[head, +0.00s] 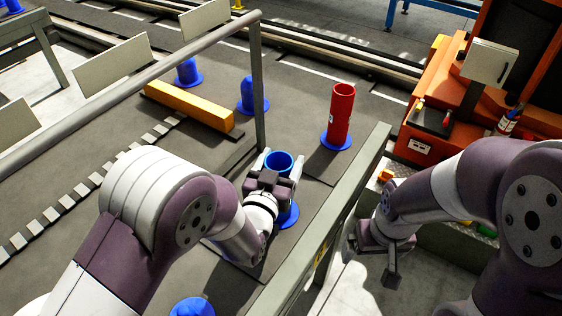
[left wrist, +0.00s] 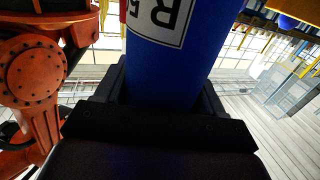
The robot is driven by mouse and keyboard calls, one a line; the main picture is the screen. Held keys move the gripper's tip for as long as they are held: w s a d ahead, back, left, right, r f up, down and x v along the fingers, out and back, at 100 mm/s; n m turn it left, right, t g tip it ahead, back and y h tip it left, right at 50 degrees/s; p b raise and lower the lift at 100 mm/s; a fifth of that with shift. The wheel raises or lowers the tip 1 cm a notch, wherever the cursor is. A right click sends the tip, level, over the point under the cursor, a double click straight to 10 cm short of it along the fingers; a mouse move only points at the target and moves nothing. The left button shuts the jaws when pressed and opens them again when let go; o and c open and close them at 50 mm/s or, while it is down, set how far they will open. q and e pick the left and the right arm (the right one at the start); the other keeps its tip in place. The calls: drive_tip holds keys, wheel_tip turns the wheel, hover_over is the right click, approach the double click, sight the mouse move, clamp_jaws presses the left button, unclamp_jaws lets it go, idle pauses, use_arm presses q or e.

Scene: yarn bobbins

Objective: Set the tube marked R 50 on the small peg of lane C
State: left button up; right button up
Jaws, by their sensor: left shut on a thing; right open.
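My left gripper (head: 269,180) is shut on a blue tube (head: 278,161), whose open top shows above the jaws in the head view. In the left wrist view the blue tube (left wrist: 168,75) stands between the fingers, with a white label (left wrist: 160,18) reading upside down "R 5", the rest cut off. A blue peg base (head: 289,215) shows just below this gripper; whether the tube touches it is hidden. Other blue pegs (head: 253,96), (head: 187,73) stand bare. No lane letter is readable. My right gripper (head: 375,262) is open and empty beyond the rail.
A red tube (head: 341,112) stands upright on a blue base to the right. A grey rail (head: 330,215) runs between my grippers, and a railing (head: 130,85) with a post crosses the left. An orange machine (head: 430,135) stands at right.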

use_arm(q)
drive_tip(key=shift+f, duration=0.15)
drive_tip(key=o, duration=1.4)
drive_tip(key=shift+s, duration=0.1)
drive_tip(key=p+v, duration=0.1)
drive_tip(key=v, duration=1.1)
drive_tip(key=shift+s+a+p, duration=0.15)
drive_tip(key=shift+s+p, duration=0.1)
drive_tip(key=shift+p, duration=0.05)
drive_tip(key=shift+w, duration=0.1)
